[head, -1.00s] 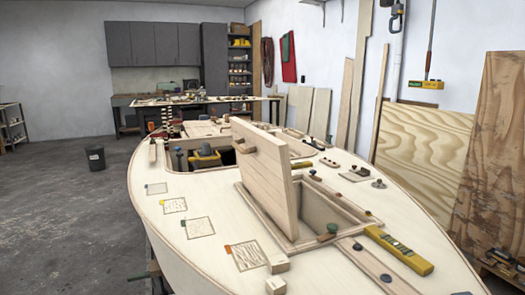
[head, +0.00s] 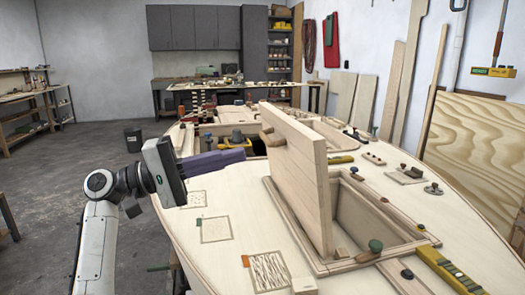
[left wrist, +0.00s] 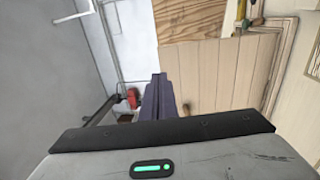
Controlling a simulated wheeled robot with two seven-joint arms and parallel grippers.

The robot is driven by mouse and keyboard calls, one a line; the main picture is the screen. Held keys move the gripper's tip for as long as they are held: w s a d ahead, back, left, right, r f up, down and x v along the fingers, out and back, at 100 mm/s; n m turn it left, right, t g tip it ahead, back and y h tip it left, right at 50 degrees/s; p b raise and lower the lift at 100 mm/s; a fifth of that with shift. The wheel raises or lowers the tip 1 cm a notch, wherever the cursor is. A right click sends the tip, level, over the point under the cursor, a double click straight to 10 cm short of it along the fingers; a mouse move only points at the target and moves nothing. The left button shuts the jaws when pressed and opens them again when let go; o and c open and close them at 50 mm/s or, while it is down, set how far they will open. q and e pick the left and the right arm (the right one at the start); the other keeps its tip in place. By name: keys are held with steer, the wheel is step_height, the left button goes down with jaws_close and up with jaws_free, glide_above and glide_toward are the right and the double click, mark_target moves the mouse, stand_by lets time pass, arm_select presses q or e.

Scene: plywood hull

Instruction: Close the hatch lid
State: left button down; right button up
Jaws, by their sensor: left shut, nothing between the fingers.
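The hatch lid (head: 300,185) is a pale wooden panel standing open, steeply upright, along the left side of the framed hatch opening (head: 370,215). A wooden handle (head: 272,138) sticks out of its left face near the top. My left gripper (head: 243,155) comes in from the left, with its purple fingers shut and empty. They point at the lid's left face, just left of the handle; I cannot tell whether they touch. In the left wrist view the fingers (left wrist: 160,95) show in front of the planked lid (left wrist: 215,75). My right gripper is not in view.
A yellow level (head: 445,268) lies on the deck right of the hatch. A green-topped knob (head: 375,246) sits on the hatch's near rim. Small wooden blocks (head: 304,285) stand near the front.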

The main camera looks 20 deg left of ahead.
arm_select(q)
glide_toward(308, 139)
steer(key=p+x, duration=0.1)
steer(key=x, duration=0.4)
steer(key=shift+r, duration=0.1)
steer(key=shift+w+d, duration=0.4)
steer(key=shift+d, duration=0.05)
steer(key=shift+w+d, duration=0.1)
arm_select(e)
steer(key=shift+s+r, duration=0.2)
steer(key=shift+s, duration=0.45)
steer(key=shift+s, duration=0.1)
